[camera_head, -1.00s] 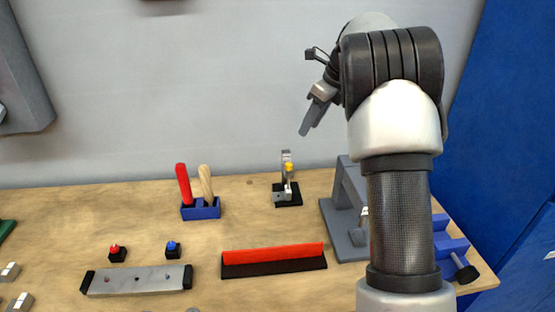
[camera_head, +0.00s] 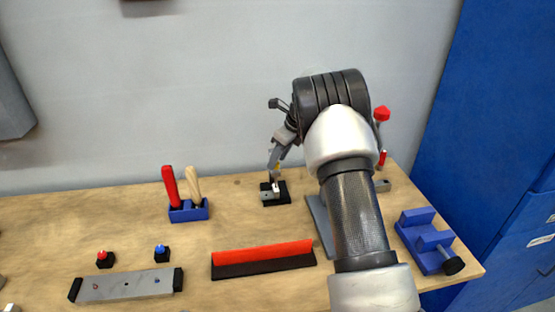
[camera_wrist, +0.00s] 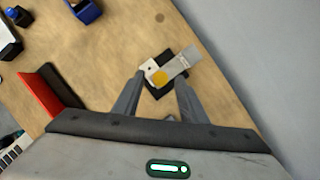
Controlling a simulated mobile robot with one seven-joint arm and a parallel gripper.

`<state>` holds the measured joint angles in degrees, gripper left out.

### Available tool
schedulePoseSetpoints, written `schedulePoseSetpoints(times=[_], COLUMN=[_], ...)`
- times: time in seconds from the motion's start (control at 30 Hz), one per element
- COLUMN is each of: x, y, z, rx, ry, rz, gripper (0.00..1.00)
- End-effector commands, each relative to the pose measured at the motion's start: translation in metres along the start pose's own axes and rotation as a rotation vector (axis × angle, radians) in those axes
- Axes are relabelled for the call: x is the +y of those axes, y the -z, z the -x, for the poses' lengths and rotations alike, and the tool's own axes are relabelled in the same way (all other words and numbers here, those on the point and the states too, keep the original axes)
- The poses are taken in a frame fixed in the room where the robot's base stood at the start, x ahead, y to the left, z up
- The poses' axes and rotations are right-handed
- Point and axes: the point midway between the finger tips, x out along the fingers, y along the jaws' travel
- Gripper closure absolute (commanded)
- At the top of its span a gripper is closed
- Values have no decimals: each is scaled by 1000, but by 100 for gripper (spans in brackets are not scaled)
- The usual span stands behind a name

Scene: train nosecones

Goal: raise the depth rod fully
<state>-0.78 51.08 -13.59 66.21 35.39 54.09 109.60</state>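A small gauge on a black base (camera_head: 275,194) stands at the back middle of the workbench. I take the knob to be the top of the depth rod; the rod's height cannot be told from here. My gripper (camera_head: 277,160) is directly above the gauge, pointing down. In the wrist view its two fingers (camera_wrist: 157,98) are apart and empty, either side of the knob. I see no contact.
A blue holder (camera_head: 189,213) with red and tan handles stands left of the gauge. A red-topped black bar (camera_head: 262,259) lies in front. A grey stand is partly behind my arm. A blue vise (camera_head: 429,241) is at the right. The wall is close behind.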

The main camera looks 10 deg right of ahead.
Motion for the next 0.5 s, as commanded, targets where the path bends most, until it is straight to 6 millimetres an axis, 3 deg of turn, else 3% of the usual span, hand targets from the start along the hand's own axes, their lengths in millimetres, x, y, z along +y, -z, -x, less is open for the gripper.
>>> schedulePoseSetpoints(times=[0.4, 0.5], x=[0, 0], y=[0, 0], z=[-11, -11], rx=[-1, -1], ry=[1, 1], rz=[1, 0], gripper=[61, 75])
